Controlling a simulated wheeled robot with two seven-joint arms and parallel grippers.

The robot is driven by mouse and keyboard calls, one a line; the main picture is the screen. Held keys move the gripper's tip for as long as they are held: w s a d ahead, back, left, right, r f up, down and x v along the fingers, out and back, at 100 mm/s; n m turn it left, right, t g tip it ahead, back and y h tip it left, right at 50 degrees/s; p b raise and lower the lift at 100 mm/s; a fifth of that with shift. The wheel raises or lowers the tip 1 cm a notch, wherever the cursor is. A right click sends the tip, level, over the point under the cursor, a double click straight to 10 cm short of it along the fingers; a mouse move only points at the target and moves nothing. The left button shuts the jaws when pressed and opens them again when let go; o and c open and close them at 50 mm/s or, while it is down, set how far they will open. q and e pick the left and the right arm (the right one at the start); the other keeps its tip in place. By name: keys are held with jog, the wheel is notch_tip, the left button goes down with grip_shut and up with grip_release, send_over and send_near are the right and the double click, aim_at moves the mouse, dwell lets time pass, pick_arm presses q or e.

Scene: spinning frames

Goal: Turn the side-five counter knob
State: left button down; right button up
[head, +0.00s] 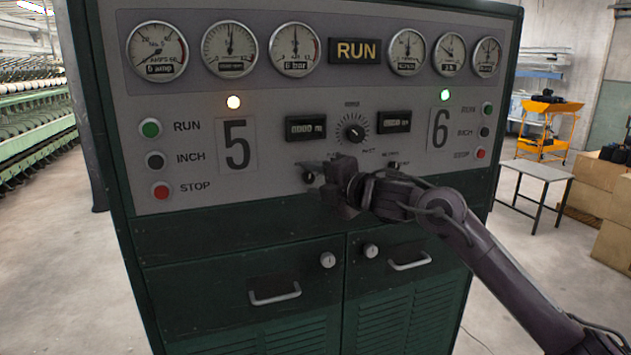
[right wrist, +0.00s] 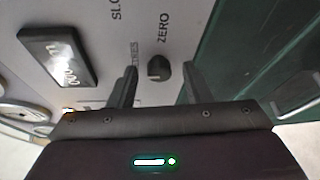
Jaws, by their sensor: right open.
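The side-five counter knob (head: 309,177) is a small dark knob on the grey panel, below the side-five counter display (head: 305,128). In the head view my right gripper partly hides it. The right wrist view shows the knob (right wrist: 158,71) beside the label ZERO, with the display (right wrist: 57,57) to its left. My right gripper (head: 319,176) is open in front of the panel. In the wrist view its two fingers (right wrist: 160,78) stand apart on either side of the knob, with gaps showing. I cannot tell how deep they reach around it. My left gripper is not in view.
The centre dial (head: 353,129) is just above my gripper. A matching side-six knob (head: 393,167) is to the right, near my wrist. Run, inch and stop buttons (head: 154,160) are at the left. Cabinet doors (head: 245,300) with handles lie below.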

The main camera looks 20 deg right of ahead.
jog(key=shift+s+d+f, duration=0.1)
jog(key=shift+s+d, duration=0.1)
jog(key=shift+s, duration=0.1)
jog(key=b+v, duration=0.3)
jog(key=v, duration=0.4)
